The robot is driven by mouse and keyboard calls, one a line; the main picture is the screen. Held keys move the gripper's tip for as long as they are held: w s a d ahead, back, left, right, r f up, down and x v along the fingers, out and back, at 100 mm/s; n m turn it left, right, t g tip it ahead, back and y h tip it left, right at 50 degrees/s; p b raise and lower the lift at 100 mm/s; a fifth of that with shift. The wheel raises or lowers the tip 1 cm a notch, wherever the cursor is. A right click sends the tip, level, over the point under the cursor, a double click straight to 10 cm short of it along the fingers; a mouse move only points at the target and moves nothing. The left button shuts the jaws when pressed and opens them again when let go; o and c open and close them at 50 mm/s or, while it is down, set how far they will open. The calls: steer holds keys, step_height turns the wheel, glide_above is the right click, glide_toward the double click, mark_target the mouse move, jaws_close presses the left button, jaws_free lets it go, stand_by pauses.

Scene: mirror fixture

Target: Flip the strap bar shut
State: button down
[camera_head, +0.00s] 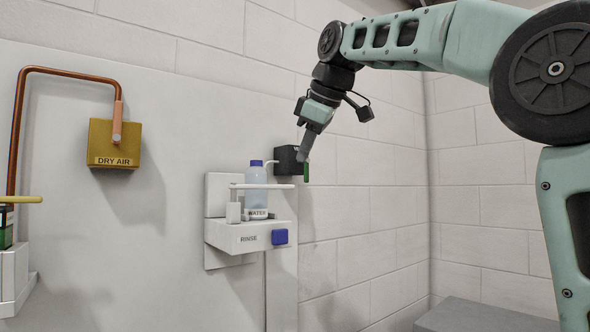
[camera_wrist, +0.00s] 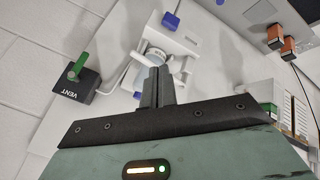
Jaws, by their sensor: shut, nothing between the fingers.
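The strap bar (camera_head: 262,186) is a thin white bar at the white rinse holder (camera_head: 232,234). In the head view it runs level across the clear water bottle (camera_head: 256,176), from a short white post at left to past the bottle at right. I cannot tell whether its free end is seated. The bottle has a blue cap and stands upright on the holder. My gripper (camera_head: 304,156) is shut and empty, above and right of the bottle, in front of the black vent box (camera_head: 286,160). In the wrist view the closed fingers (camera_wrist: 158,80) partly hide the holder and bottle (camera_wrist: 150,55).
The vent box has a green lever (camera_wrist: 78,66) close to my gripper in the head view. A blue button (camera_head: 280,237) is on the holder's front. A yellow dry-air box (camera_head: 114,143) with a copper pipe hangs at left. A grey block (camera_head: 470,316) stands at lower right.

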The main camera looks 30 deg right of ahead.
steer(key=shift+s+d+r, duration=0.2)
steer(key=shift+s+r, duration=0.1)
steer(key=shift+r, duration=0.2)
steer(key=shift+s+d+r, duration=0.2)
steer(key=shift+s+r, duration=0.1)
steer(key=shift+r, duration=0.15)
